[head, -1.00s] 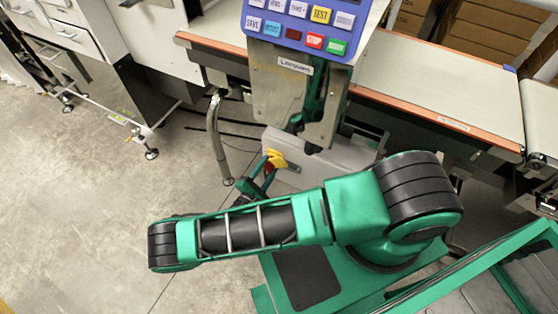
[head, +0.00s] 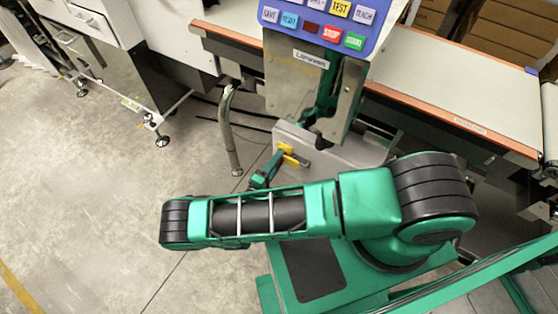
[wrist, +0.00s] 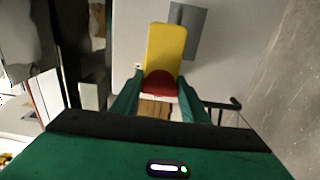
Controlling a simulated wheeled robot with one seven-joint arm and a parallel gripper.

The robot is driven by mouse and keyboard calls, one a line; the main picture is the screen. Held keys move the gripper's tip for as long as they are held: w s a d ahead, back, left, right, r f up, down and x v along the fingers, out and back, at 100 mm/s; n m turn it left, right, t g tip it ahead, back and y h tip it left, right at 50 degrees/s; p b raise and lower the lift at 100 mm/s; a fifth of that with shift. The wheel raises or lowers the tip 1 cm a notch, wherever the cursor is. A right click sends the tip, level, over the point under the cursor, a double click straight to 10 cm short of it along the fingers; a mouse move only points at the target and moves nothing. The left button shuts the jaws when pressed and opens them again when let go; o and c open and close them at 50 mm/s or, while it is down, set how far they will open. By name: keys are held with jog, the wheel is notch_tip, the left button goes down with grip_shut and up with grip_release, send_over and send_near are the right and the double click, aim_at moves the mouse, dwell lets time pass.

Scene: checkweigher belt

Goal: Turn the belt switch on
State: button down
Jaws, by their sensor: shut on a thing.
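The belt switch has a yellow handle (head: 288,153) on the front of a grey box (head: 335,151) below the keypad panel. In the wrist view the yellow handle (wrist: 165,48) points away from my gripper, with a red end (wrist: 160,82) at the near side. My gripper (wrist: 160,92) has its two green fingers on either side of this red end and is shut on the switch handle. In the head view my gripper (head: 268,172) is small and partly hidden by my arm. A dark grey plate (wrist: 187,32) sits behind the handle.
A blue keypad panel (head: 318,18) hangs above the box on a metal bracket (head: 348,100). A conveyor belt (head: 460,85) with orange edges runs behind. A bent metal post (head: 229,130) stands left of the box. The floor (head: 90,200) at left is clear.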

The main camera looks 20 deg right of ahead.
jog(key=shift+f, duration=0.1)
dwell(0.4)
jog(key=c, duration=1)
grip_release()
jog(key=shift+c, duration=0.2)
jog(key=v, duration=1)
jog(key=shift+s+a, duration=0.3)
